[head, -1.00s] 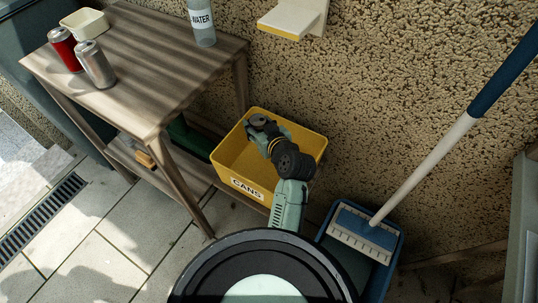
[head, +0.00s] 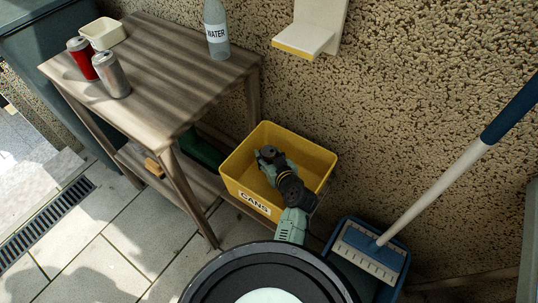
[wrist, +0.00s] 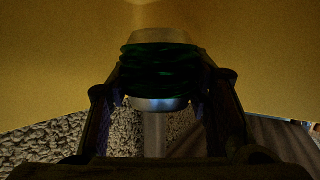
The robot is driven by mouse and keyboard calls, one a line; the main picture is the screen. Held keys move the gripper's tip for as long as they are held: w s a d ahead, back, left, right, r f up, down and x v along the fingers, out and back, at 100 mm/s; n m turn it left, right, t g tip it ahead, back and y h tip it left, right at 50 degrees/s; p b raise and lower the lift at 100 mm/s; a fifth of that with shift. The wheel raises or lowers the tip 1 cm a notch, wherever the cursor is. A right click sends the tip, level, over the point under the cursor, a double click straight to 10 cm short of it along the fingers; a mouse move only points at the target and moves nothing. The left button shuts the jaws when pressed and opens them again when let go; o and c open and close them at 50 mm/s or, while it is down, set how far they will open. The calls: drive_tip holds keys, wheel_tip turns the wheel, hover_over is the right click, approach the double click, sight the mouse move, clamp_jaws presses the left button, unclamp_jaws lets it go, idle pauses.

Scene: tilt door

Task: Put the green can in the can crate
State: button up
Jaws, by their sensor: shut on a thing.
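The can crate (head: 300,150) is a yellow box with a "CANS" label on its front, beside the wooden table. My gripper (head: 267,156) is inside its opening, with the arm reaching over the front right side. In the wrist view the green can (wrist: 160,68) looks dark green with silvery ends and dented sides. My gripper (wrist: 160,92) is shut on it, one finger on each side, with the crate's yellow walls (wrist: 50,60) around. The can is hidden in the head view. I cannot tell whether it touches the crate's floor.
The wooden table (head: 165,65) holds a red can (head: 80,62), a silver can (head: 112,76), a small cream tub (head: 103,35) and a water bottle (head: 217,35). A blue bin (head: 392,285) with a broom (head: 430,185) stands right of the crate.

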drive_tip(key=shift+f+b, duration=0.45)
drive_tip(key=shift+b, duration=0.05)
drive_tip(key=shift+f, duration=0.15)
drive_tip(key=o, duration=1.1)
drive_tip(key=shift+s+f, duration=0.1)
drive_tip(key=shift+f, duration=0.05)
